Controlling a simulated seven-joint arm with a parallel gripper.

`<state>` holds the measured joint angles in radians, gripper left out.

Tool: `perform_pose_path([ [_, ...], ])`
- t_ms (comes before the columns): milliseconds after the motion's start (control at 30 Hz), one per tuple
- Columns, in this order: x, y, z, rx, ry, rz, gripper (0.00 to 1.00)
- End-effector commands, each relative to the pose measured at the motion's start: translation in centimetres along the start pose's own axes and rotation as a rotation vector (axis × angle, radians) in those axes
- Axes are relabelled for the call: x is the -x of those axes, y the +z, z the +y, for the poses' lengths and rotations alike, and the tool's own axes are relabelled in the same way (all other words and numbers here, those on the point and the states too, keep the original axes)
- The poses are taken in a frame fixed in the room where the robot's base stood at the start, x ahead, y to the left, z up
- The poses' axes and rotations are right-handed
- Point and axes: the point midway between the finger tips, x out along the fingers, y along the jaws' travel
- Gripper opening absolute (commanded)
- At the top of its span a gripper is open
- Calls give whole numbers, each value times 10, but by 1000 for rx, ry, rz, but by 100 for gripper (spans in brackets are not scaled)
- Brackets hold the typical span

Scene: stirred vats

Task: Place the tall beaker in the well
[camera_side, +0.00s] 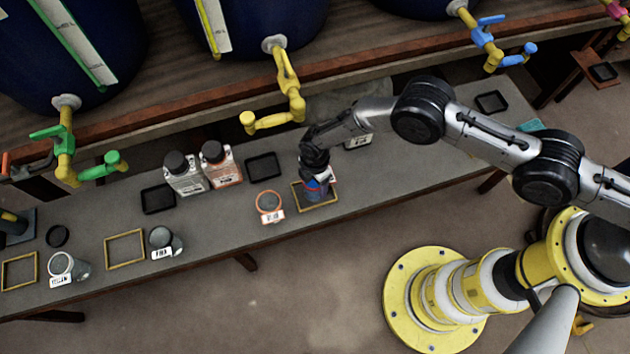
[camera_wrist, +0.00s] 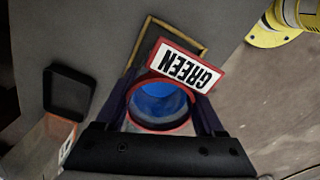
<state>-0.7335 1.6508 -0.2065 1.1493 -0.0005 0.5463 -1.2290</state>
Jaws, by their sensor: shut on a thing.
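My gripper (camera_side: 316,172) points down and is shut on a beaker (camera_side: 318,188) with blue in it. In the wrist view this beaker (camera_wrist: 160,103) has a red rim and a white label reading GREEN (camera_wrist: 184,68); my fingers are on both sides of it. It is at a yellow square frame (camera_side: 302,203) on the bench, which also shows in the wrist view (camera_wrist: 205,48) beyond the label. I cannot tell whether its base touches the bench. Black square trays, possibly wells, lie at the bench's back, one at centre (camera_side: 263,166) and one at left (camera_side: 158,199).
An orange-rimmed beaker (camera_side: 269,203) stands just left of the held one. Two capped bottles (camera_side: 184,176) (camera_side: 220,166) stand behind. Yellow taps (camera_side: 285,85) overhang the bench. Left are more beakers (camera_side: 162,242) (camera_side: 65,266) and an empty yellow frame (camera_side: 125,233).

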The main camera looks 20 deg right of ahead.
Motion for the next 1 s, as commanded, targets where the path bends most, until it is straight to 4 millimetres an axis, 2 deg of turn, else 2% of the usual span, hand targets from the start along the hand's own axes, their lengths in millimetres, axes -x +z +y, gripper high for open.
perform_pose_path([
  [267, -3, 0, 0, 0, 1, 0, 7],
  [300, -3, 0, 0, 0, 0, 0, 74],
  [433, -3, 0, 0, 0, 0, 0, 98],
  [467, -3, 0, 0, 0, 0, 0, 100],
  [767, 0, 0, 0, 0, 0, 0, 100],
  [867, 9, 0, 1, 0, 1, 0, 100],
  [1000, 31, 0, 1, 0, 2, 1, 100],
])
